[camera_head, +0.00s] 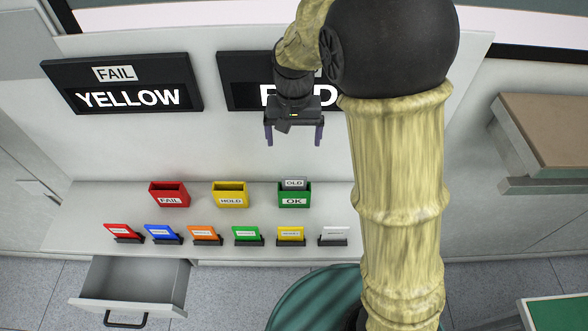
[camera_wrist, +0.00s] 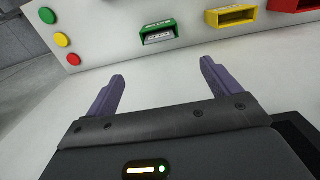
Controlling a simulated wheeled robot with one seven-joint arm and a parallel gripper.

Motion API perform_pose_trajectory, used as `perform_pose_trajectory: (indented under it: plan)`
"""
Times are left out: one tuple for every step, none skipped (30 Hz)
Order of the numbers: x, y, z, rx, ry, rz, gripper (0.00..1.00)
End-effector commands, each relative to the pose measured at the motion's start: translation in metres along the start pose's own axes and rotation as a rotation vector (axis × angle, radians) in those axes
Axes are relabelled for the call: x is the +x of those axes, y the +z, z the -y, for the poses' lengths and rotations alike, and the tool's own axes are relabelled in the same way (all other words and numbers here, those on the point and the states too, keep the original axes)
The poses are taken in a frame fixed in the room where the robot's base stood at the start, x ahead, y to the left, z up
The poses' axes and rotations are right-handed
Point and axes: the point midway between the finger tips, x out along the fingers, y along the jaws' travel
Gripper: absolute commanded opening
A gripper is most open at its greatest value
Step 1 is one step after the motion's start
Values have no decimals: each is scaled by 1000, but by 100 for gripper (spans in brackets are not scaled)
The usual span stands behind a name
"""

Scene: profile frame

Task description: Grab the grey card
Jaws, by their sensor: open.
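A pale grey-white card (camera_head: 335,232) stands in a small dark holder at the right end of the front row of cards. A second greyish card marked OLD (camera_head: 294,183) sticks up out of the green OK box (camera_head: 294,200). My gripper (camera_head: 293,140) is open and empty, held above and behind the green box, apart from both cards. In the wrist view my two purple fingers (camera_wrist: 161,72) are spread with nothing between them. The green box (camera_wrist: 158,33) shows beyond them there; the front row of cards is not in that view.
Red (camera_head: 169,195) and yellow (camera_head: 230,195) boxes stand left of the green one. Red, blue, orange, green and yellow cards fill the front row. A drawer (camera_head: 133,287) is open at lower left. Dark sign panels (camera_head: 124,83) stand behind; my arm partly covers one.

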Motion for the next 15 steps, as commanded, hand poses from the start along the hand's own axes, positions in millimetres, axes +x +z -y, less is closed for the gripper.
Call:
perform_pose_trajectory:
  plan:
    - [-2,0,2,-2,1,1,89]
    - [-2,0,3,-2,1,2,89]
    - [-2,0,4,-3,1,2,89]
    - [-1,0,4,-3,1,2,89]
    - [-1,0,4,-4,1,2,89]
    - [-1,0,4,-4,1,2,89]
    - [-1,0,4,-4,1,2,89]
    - [-1,0,4,-4,1,2,89]
    - [-1,0,4,-4,1,2,89]
    - [0,0,4,-4,1,2,89]
    - [0,0,4,-4,1,2,89]
    - [2,0,4,-4,1,3,89]
    - [4,0,4,-4,2,5,89]
    - [7,0,3,-4,2,6,89]
    - [12,1,3,-3,3,7,89]
